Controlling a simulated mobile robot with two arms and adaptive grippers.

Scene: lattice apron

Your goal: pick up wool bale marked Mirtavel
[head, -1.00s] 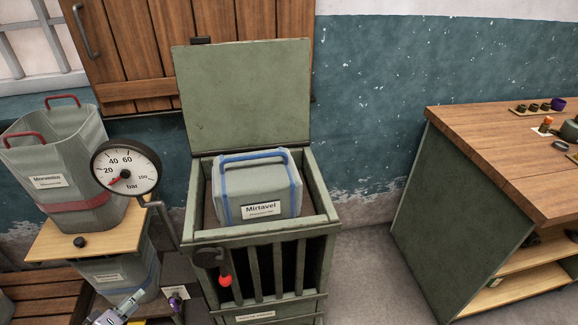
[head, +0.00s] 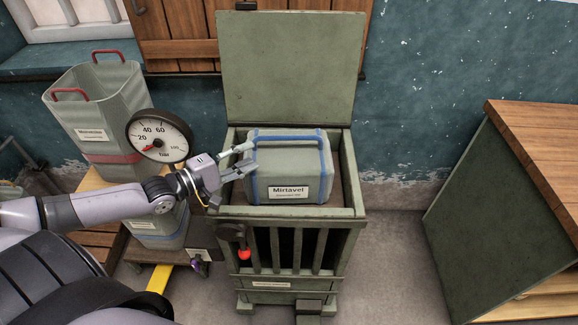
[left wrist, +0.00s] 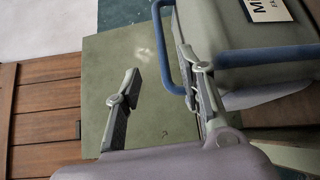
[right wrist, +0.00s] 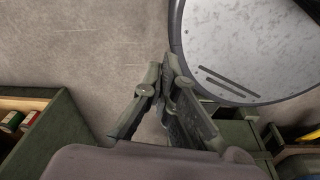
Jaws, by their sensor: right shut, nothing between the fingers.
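The wool bale marked Mirtavel (head: 290,165) is a grey-green block with blue straps, a blue handle and a white label. It sits in the top of a green slatted crate (head: 348,160) whose lid stands raised behind it. My left gripper (head: 248,160) is open at the bale's left side, its fingertips close to the handle. In the left wrist view the blue handle (left wrist: 184,80) shows beside the right finger of my left gripper (left wrist: 158,68); I cannot tell whether they touch. My right gripper (right wrist: 160,75) is shut and empty, away from the bale.
A pressure gauge (head: 160,134) stands left of the crate, near my left arm. Behind it a tall bin with red handles (head: 95,110) stands on a wooden stand. A green workbench with a wooden top (head: 535,130) is at the right. The floor between crate and bench is clear.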

